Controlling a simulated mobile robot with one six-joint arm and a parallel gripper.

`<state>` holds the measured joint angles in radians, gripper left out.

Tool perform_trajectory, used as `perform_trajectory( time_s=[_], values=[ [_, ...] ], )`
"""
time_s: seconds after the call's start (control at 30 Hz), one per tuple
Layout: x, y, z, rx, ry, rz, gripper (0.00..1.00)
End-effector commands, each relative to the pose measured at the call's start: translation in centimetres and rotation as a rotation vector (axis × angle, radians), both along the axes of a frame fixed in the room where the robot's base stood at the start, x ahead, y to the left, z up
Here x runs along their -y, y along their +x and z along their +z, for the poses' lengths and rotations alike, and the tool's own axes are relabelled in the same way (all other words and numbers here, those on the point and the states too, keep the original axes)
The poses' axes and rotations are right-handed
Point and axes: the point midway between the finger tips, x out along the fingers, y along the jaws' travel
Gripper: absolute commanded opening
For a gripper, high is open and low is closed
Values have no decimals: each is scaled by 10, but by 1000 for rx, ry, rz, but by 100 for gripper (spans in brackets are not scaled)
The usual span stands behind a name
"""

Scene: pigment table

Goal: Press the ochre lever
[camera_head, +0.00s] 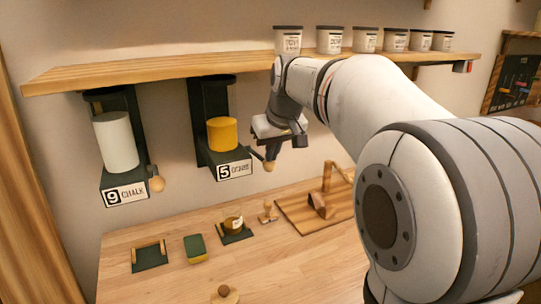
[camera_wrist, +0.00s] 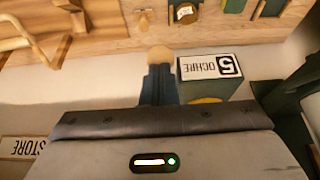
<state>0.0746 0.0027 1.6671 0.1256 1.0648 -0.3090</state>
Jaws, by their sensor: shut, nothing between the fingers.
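The ochre dispenser is a dark green holder with a yellow cylinder (camera_head: 222,134) and a "5 OCHRE" label (camera_head: 234,170) below it. The label shows upside down in the wrist view (camera_wrist: 210,67). Its lever ends in a round wooden knob (camera_head: 269,166) at the label's right. The knob also shows in the wrist view (camera_wrist: 160,54), just past my fingertips. My gripper (camera_head: 270,155) is shut and empty, its fingertips right above the knob in the head view. I cannot tell whether they touch it. The lever's arm is mostly hidden.
A chalk dispenser (camera_head: 117,142) with its own knob (camera_head: 157,184) hangs to the left. A wooden shelf (camera_head: 150,72) with several labelled pots runs above. The table below holds a jar (camera_head: 233,224), a stamp (camera_head: 267,212), a green block (camera_head: 195,248) and a wooden press (camera_head: 318,204).

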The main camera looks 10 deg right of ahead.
Motion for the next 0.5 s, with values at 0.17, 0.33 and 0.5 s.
perform_trajectory(
  time_s=[0.17, 0.33, 0.5],
  values=[
    [1, -7, -30, 102, 20, -1, 0],
    [2, -10, -45, 196, 39, -1, 0],
    [2, -12, -56, 279, 56, -1, 0]
  ],
)
